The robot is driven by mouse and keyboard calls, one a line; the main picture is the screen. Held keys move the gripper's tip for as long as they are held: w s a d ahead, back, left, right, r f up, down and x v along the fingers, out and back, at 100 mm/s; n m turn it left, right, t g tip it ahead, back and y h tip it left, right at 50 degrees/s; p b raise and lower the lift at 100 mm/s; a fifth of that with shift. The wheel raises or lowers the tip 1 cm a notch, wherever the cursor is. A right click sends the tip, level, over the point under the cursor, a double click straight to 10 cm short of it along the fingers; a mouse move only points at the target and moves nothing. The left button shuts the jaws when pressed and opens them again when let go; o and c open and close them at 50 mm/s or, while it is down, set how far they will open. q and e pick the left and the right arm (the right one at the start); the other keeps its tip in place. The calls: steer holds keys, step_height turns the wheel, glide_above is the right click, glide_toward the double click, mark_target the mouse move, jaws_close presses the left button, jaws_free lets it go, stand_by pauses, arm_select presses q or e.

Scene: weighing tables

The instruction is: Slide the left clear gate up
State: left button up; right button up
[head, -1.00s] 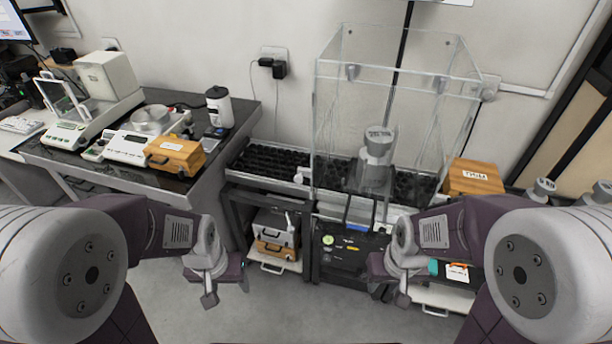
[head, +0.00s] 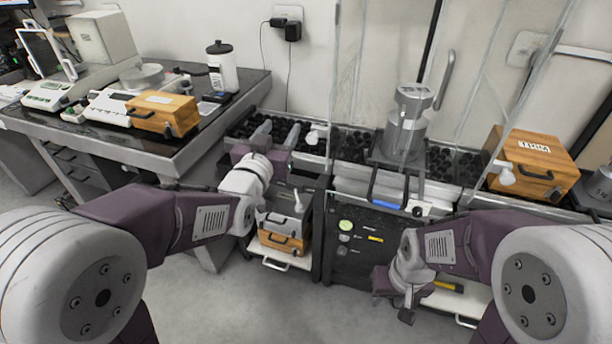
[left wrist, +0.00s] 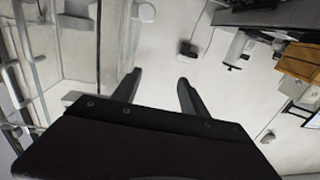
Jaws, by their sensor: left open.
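The clear enclosure stands around a grey metal weight (head: 407,118) in the head view. Its left clear gate (head: 347,75) is a see-through upright panel, hard to make out, with a white knob (head: 312,138) low on its outer left side. My left gripper (head: 278,132) is open and empty just left of the knob, fingers pointing away from me, not touching it. In the left wrist view the open fingers (left wrist: 158,90) have nothing between them, and clear panels show at the left. My right gripper (head: 393,297) hangs low in front of the cabinet; its jaw opening is unclear.
A wooden box (head: 530,165) stands right of the enclosure, near another white knob (head: 505,174). The left table (head: 150,150) holds balances, an orange wooden case (head: 163,113) and a white jar (head: 221,68). Cases sit on a shelf below my left gripper.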

arm_select(q)
steer(key=m+h+b, duration=0.1)
steer(key=h+b, duration=0.1)
steer(key=b, duration=0.3)
glide_toward(311, 139)
steer(key=b+x, duration=0.1)
steer(key=x, duration=0.7)
steer(key=shift+w+d+b, duration=0.1)
steer(key=shift+w+b, duration=0.15)
steer(key=shift+b, duration=0.05)
jaws_close()
arm_select(e)
step_height(311, 139, down, 10)
steer(key=shift+w+f, duration=0.15)
steer(key=shift+f, duration=0.05)
